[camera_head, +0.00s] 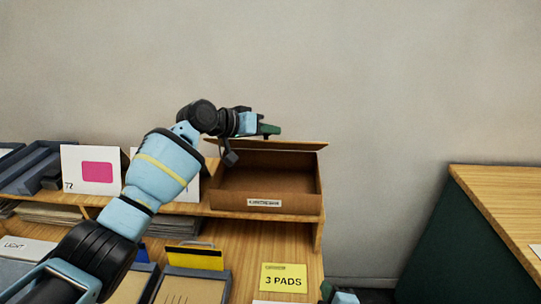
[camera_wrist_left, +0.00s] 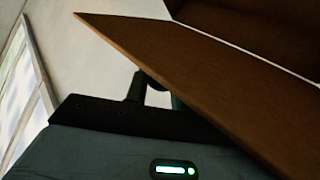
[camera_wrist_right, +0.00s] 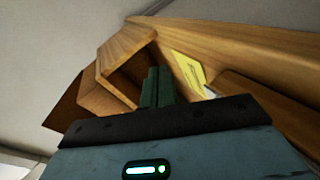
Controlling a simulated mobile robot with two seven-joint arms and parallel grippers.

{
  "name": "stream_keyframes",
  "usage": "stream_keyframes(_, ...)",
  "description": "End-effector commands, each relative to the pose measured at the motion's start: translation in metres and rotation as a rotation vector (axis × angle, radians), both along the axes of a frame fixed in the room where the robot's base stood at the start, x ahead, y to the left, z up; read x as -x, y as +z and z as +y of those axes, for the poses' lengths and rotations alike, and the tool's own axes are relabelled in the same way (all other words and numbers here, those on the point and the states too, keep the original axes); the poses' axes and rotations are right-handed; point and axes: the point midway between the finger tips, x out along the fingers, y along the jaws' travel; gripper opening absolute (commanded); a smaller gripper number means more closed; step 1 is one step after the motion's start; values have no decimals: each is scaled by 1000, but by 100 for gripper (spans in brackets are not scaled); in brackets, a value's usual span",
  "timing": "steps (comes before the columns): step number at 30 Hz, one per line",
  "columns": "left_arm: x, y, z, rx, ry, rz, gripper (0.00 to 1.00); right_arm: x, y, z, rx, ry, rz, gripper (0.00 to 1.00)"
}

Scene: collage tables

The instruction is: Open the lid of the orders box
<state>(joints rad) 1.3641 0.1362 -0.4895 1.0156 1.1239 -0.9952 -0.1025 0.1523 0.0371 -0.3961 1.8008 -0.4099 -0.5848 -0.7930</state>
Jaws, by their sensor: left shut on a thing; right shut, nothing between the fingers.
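The orders box (camera_head: 264,207) is a brown open-fronted carton on the shelf, with a small white label on its front whose text is too small to read. Its lid (camera_head: 300,145) stands raised along the top back, and the inside of the box shows. In the left wrist view the lid (camera_wrist_left: 215,85) is a brown panel crossing the frame. My left gripper (camera_head: 268,129) is shut on the lid at its edge; the fingertips are partly hidden behind the panel. My right gripper (camera_wrist_right: 157,88) is shut and empty, low at the bottom edge of the head view (camera_head: 342,296).
A card with a pink patch (camera_head: 97,172) stands left of the box. A yellow "3 PADS" note (camera_head: 284,278) lies on the desk below. Trays and paper stacks fill the left side. Another wooden-topped table (camera_head: 500,190) stands at right, with a gap between.

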Motion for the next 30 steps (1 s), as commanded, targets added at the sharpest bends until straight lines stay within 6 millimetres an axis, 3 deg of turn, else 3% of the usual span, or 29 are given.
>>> stream_keyframes(3, 0, 1, 0, 1, -1, -1, 0, -25, 33, 38, 314, 122, -94, 0)
stream_keyframes(9, 0, 0, 0, 1, -1, -1, 0, -52, 94, 88, 876, 243, -268, 0)
stream_keyframes(18, 0, 0, 0, 1, 0, -1, 0, -64, 188, 137, 1616, 204, -482, 0)
stream_keyframes(24, 0, 0, 0, 1, 0, -1, 0, -61, 217, 150, 1840, 140, -529, 0)
stream_keyframes(30, 0, 0, 0, 0, 0, 0, 0, -60, 222, 151, 1876, 128, -534, 0)
